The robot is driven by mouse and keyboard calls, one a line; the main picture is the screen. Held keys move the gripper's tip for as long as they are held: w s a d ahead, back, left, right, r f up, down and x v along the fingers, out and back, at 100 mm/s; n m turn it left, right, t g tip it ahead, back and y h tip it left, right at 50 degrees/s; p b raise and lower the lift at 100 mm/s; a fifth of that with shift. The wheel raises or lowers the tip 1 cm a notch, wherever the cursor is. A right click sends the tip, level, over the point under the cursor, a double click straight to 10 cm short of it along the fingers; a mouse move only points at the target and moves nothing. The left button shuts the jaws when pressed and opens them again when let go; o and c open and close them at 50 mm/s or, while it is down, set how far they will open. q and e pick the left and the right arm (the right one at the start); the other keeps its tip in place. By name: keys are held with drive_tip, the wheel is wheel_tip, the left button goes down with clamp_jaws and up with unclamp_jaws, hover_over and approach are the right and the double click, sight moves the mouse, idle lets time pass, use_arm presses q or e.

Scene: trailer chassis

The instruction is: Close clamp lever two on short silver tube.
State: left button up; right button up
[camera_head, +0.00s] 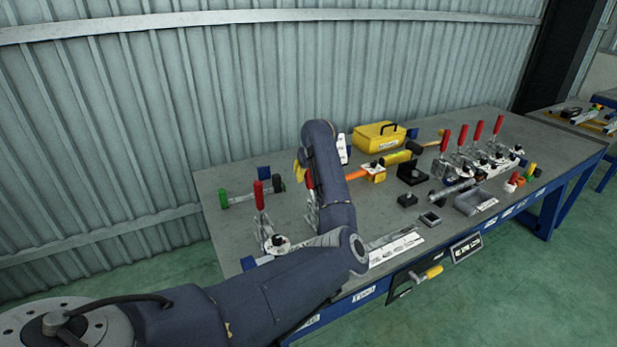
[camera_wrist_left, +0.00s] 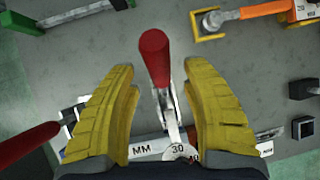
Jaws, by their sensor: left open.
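My left gripper (camera_wrist_left: 157,70) is open, with one yellow finger on each side of an upright clamp lever with a red handle (camera_wrist_left: 154,55). There is a gap between the handle and each finger. The lever's metal arm runs down to a plate marked MM and 30. In the head view my arm partly covers this lever (camera_head: 309,172), and one yellow fingertip of my left gripper (camera_head: 299,168) shows beside it. Another red-handled lever (camera_head: 259,196) stands upright to the left; it also shows in the wrist view (camera_wrist_left: 30,146). I cannot make out the short silver tube. My right gripper is not in view.
The grey workbench (camera_head: 235,235) also holds a yellow toolbox (camera_head: 378,138), an orange-handled tool (camera_head: 357,174), a green-ended hammer (camera_head: 240,197) and a grey tray (camera_head: 474,201). Several more upright red levers (camera_head: 463,138) stand at the right. A corrugated wall is behind.

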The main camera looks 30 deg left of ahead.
use_arm(q)
drive_tip(key=v, duration=0.9)
drive_tip(key=shift+r, duration=0.1)
